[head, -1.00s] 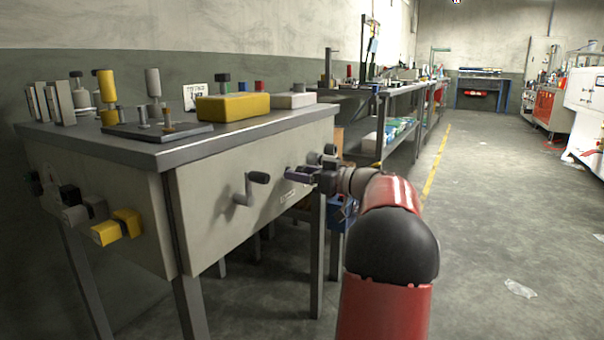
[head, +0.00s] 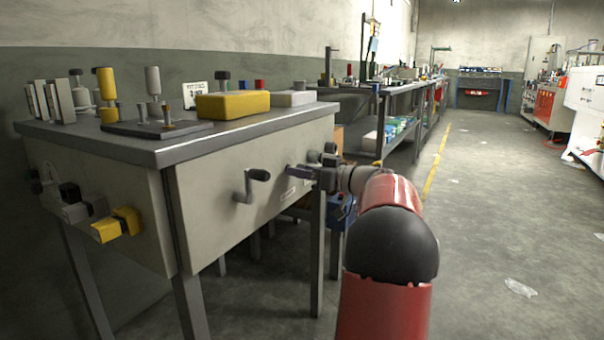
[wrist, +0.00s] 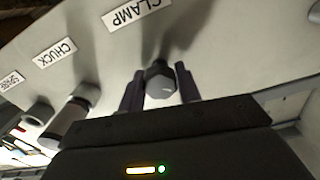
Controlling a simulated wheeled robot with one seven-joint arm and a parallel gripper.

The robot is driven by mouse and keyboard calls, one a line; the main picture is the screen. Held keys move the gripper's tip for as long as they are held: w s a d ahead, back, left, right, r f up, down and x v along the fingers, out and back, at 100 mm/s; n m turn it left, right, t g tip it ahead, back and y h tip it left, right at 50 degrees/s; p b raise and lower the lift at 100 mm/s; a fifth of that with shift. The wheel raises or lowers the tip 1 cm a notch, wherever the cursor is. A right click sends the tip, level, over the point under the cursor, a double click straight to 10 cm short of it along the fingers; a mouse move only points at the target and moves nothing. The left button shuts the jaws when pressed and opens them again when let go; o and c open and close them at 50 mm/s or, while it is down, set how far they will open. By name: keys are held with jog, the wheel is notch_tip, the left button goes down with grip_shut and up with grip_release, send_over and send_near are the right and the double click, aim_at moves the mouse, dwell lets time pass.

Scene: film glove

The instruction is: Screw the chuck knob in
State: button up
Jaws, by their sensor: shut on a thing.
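In the wrist view a grey, faceted knob (wrist: 160,78) with a small white mark sits between the two dark fingers of my gripper (wrist: 159,92), which is shut on it. The nearest label above this knob reads CLAMP (wrist: 137,9). A knob with a pale collar (wrist: 72,116) stands to the left, below the label CHUCK (wrist: 57,53), apart from my fingers. In the head view my gripper (head: 300,171) reaches the front panel (head: 215,225) of the grey cabinet; the held knob is hidden there.
Another round knob (wrist: 38,115) stands by the label SPARE (wrist: 12,81). A crank handle (head: 250,185) sticks out of the panel left of my gripper. A yellow block (head: 232,106) and several posts stand on the cabinet top.

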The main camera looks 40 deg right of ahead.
jog(key=shift+f+m+b, duration=0.1)
jog(key=shift+m+b, duration=0.35)
jog(key=shift+m, duration=0.65)
jog(key=m, duration=0.3)
jog(key=shift+m, duration=0.3)
jog(key=m, duration=0.5)
jog(key=shift+m+p, duration=0.3)
jog(key=o, duration=1)
jog(key=shift+c, duration=0.2)
jog(key=shift+d, duration=0.1)
jog(key=v, duration=0.7)
jog(key=shift+s, duration=0.35)
